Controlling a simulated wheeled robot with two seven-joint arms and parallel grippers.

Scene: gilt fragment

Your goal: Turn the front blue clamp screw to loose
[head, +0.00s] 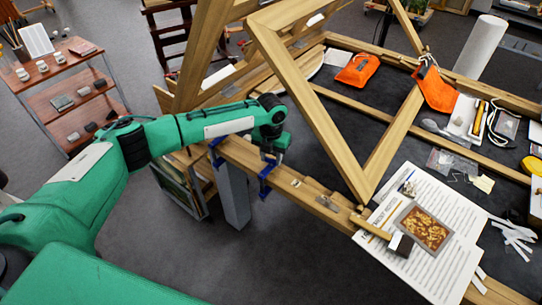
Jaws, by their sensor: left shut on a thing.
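Two blue clamps grip the wooden rail at the near edge of the bench. One blue clamp (215,152) is at the rail's left end. The other, nearer blue clamp (265,182) is a little to the right, partly hidden by my gripper. My left gripper (270,157) points down at the top of this nearer clamp and is shut on its screw. The fingers cover the screw, so I cannot tell how far it is turned. My right gripper is not in view.
A wooden frame (310,115) rises just right of my left gripper. A gilt fragment (425,229) lies on printed sheets (440,275) at the right. Orange pouches (358,69) lie farther back on the dark bench top. A shelf cart (70,85) stands at the far left.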

